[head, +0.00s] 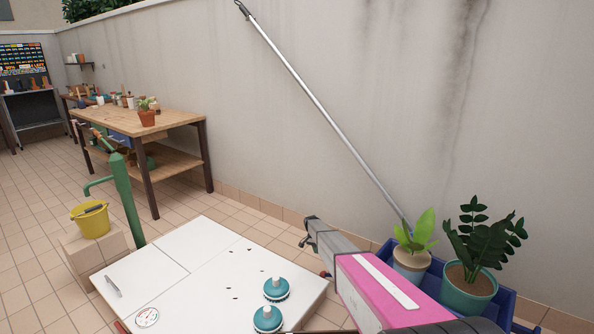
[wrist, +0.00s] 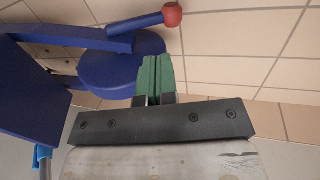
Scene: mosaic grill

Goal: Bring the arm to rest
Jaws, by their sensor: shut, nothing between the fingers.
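My gripper (wrist: 160,62) shows in the wrist view as two green fingers pressed together, with nothing between them. Beyond and beside the fingers are blue parts (wrist: 120,62) and a blue lever ending in a red ball (wrist: 172,15); whether they touch the fingers I cannot tell. In the head view my pink and grey arm reaches from the lower right up toward the middle, over the right side of the white-topped surface (head: 195,250) and in front of the blue container. The fingers cannot be made out clearly there.
The blue container (head: 505,305) at right holds two potted plants (head: 412,262) (head: 468,290). A long pole (head: 320,100) leans on the wall. Two teal round brushes (head: 276,288) (head: 267,319) stand on the white top. A green pump (head: 126,198), yellow bucket (head: 92,222) and wooden workbench (head: 120,118) are left.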

